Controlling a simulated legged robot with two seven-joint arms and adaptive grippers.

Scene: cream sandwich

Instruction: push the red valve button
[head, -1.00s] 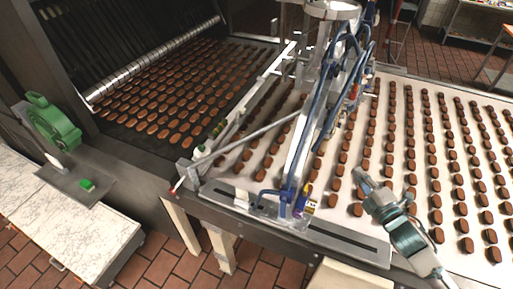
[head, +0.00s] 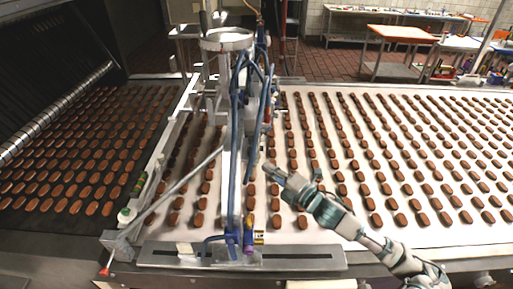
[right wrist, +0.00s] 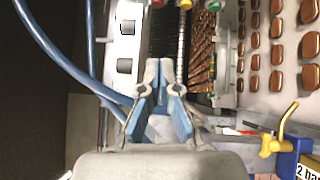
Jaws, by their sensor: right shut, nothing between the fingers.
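A red button (right wrist: 185,4) shows at the top edge of the right wrist view, cut off by the frame. My right gripper (head: 270,172) is shut and empty, above the conveyor just right of the blue-tubed machine frame (head: 236,150). In the right wrist view my fingertips (right wrist: 160,68) are together, below the buttons in the picture and apart from them. My left gripper is not in view.
Rows of brown biscuits cover the pale conveyor (head: 300,232) and the dark belt at left. A blue hose (right wrist: 60,55) runs near my gripper. A yellow-handled valve (right wrist: 285,128) is at lower right in the wrist view. Tables (head: 403,34) stand behind.

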